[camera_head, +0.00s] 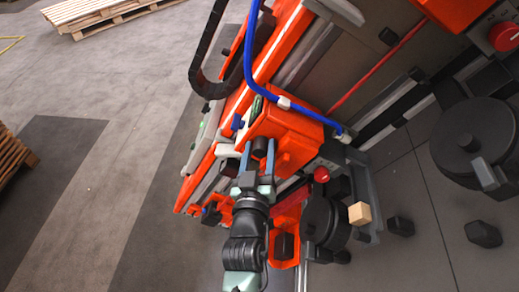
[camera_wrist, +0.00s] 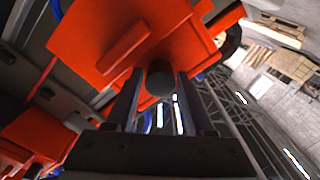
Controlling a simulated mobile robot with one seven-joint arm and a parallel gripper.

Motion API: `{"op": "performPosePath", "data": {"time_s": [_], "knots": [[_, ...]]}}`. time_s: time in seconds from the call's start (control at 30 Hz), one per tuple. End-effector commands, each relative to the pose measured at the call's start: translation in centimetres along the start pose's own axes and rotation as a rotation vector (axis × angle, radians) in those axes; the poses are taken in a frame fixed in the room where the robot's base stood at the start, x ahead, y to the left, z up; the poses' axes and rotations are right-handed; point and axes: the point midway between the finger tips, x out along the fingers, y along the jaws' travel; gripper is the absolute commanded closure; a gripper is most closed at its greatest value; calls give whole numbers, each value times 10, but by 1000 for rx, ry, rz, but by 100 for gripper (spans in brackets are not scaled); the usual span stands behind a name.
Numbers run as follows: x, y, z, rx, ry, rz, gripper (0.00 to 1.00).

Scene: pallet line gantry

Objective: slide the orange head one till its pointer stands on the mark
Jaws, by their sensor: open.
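An orange head (camera_head: 285,128) sits on the slanted gantry in the middle of the head view. It fills the upper middle of the wrist view (camera_wrist: 130,35). A dark round knob (camera_wrist: 159,78) sticks out from it towards my gripper. My gripper (camera_head: 258,158) is open, with one finger on each side of the knob. In the wrist view the fingers (camera_wrist: 157,92) flank the knob; I cannot tell whether they touch it. I cannot make out the pointer or the mark in either view. No number is readable on the head.
A blue hose (camera_head: 249,65) loops past the head, and a red rod (camera_head: 375,70) runs behind. Another orange unit (camera_head: 455,8) is at the top right. A tan block (camera_head: 360,213) sits right of my arm. Open floor (camera_head: 100,90) lies left, with wooden pallets (camera_head: 100,14).

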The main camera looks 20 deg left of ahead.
Motion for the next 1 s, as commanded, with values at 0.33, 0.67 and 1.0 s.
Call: {"op": "performPosePath", "data": {"time_s": [0.33,0.67,1.0], "knots": [[0,0,0,0,0,0,90],[0,0,0,0,0,0,100],[-1,0,0,0,0,-1,100]]}}
